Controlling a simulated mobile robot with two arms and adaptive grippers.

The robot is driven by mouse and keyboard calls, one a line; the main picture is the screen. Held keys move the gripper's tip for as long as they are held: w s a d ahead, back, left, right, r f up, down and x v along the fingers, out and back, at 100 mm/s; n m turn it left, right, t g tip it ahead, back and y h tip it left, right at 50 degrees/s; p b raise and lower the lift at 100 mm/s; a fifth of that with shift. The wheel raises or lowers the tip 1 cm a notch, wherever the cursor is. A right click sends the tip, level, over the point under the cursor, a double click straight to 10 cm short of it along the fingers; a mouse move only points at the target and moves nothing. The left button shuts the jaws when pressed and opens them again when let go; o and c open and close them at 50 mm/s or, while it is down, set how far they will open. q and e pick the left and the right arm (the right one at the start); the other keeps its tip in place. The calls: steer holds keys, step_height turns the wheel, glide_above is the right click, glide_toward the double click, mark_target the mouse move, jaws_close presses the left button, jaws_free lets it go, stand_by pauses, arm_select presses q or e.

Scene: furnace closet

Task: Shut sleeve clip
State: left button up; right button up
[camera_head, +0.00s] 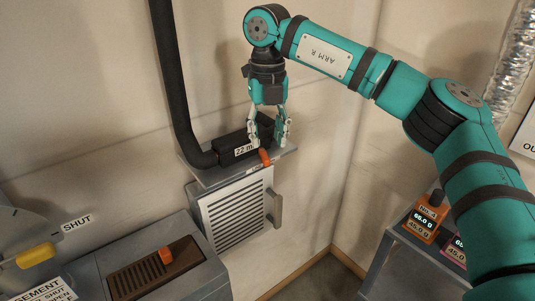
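The black sleeve (231,143) with a "22 mm"-like label, partly hidden, lies on top of the grey louvred box, at the end of a black pipe. A small orange clip lever (265,157) sticks out at its right front end. My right gripper (268,141) points down over the right end of the sleeve, just above and behind the orange lever. Its two fingers are apart, with dark sleeve showing between them; whether they touch it I cannot tell. My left gripper is not in view.
A black pipe (173,85) rises along the wall. The louvred box has a vent door (236,212) with a handle. At lower left stand a grey box with an orange slider (167,256) and a yellow handle (35,255). Small displays, one orange (424,217), sit on a right shelf.

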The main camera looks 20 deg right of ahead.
mark_target(267, 160)
step_height(267, 160, down, 6)
steer(key=shift+p, duration=0.55)
steer(key=shift+c, duration=0.4)
jaws_close()
